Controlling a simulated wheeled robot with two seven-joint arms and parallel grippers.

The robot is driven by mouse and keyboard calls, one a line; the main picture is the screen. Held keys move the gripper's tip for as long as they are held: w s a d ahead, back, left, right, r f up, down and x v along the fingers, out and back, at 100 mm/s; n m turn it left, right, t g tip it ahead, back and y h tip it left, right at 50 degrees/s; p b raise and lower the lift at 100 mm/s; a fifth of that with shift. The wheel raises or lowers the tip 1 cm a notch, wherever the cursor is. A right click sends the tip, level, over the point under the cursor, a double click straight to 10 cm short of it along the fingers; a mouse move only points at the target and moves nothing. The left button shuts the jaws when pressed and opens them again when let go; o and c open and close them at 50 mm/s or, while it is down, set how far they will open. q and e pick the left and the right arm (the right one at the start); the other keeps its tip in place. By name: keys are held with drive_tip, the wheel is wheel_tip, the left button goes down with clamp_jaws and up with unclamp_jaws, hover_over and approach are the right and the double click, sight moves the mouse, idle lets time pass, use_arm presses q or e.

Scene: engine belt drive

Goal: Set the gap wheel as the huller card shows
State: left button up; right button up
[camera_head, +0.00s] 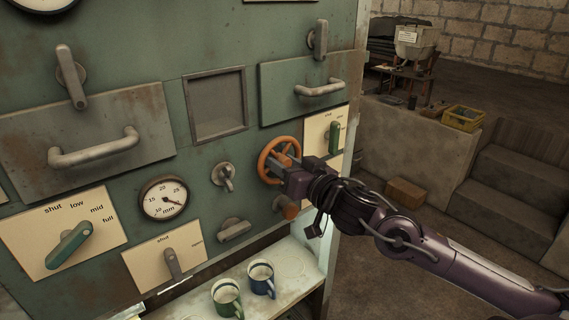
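The orange spoked wheel (267,151) is on the green machine panel, right of centre. My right gripper (279,169) is at the wheel's lower right side, its fingers overlapping the rim. Its fingertips are hard to make out, so I cannot tell whether it grips the rim. No readable huller card shows; only the lower edge of a framed sheet (283,1) is at the top. My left gripper is out of view.
Lever plates marked shut, low, mid and full (95,232) and shut (190,262) are at the lower left. A green mug (227,298) and blue mug (262,279) stand on the shelf below.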

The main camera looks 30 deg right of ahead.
drive_tip(key=c, duration=0.7)
